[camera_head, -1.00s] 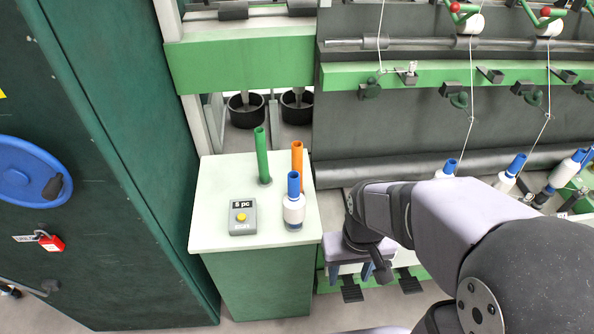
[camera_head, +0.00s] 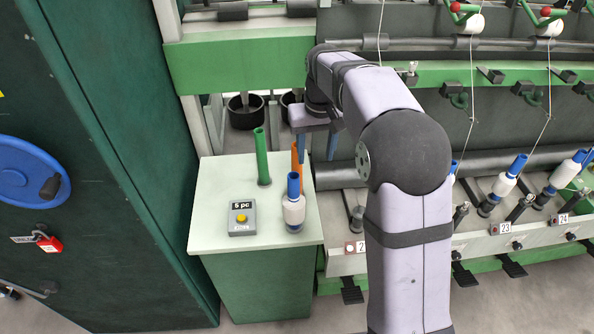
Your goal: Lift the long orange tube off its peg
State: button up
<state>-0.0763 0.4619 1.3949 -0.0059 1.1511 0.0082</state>
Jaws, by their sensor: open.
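The long orange tube (camera_head: 295,161) stands upright near the right edge of the pale-topped cabinet (camera_head: 218,219). Its lower part is hidden behind a white bobbin with a blue tube (camera_head: 293,205). My gripper (camera_head: 317,156) points down just beyond and to the right of the orange tube's top. Its two blue fingers are apart and nothing shows between them. The left finger overlaps the tube's top in the picture; I cannot tell whether they touch. The peg inside the tube is hidden.
A green tube (camera_head: 262,158) stands upright left of the orange one. A grey box with a yellow button (camera_head: 242,218) sits at the front. The spinning frame (camera_head: 400,110) with bobbins lies to the right. A dark green cabinet (camera_head: 120,150) stands at the left.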

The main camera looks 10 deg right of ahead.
jog(key=r+p, duration=0.2)
send_over(297, 160)
jog(key=w+d, duration=0.1)
jog(key=w, duration=0.1)
jog(key=shift+d+n, duration=0.15)
jog(key=shift+n, duration=0.15)
jog(key=shift+w+a+f+p, duration=0.1)
jog(key=shift+a+f+p, duration=0.15)
jog(key=shift+p, duration=0.3)
jog(key=shift+a+f+g+p, duration=0.1)
jog(key=shift+f+g+p, duration=0.3)
jog(key=shift+f+p, duration=0.2)
jog(key=shift+s+a+f+n+g+p, duration=0.15)
jog(key=shift+f+n+g+p, duration=0.05)
jog(key=shift+f+p, duration=0.25)
jog(key=shift+s+a+f+n+g+p, duration=0.1)
jog(key=shift+a+f+n+g+p, duration=0.15)
jog(key=shift+f, duration=0.2)
jog(key=shift+d+f+p, duration=0.2)
jog(key=shift+f+p, duration=1.5)
jog(key=shift+f, duration=2.05)
jog(key=shift+s, duration=0.1)
jog(key=shift+c, duration=0.6)
jog(key=c, duration=1)
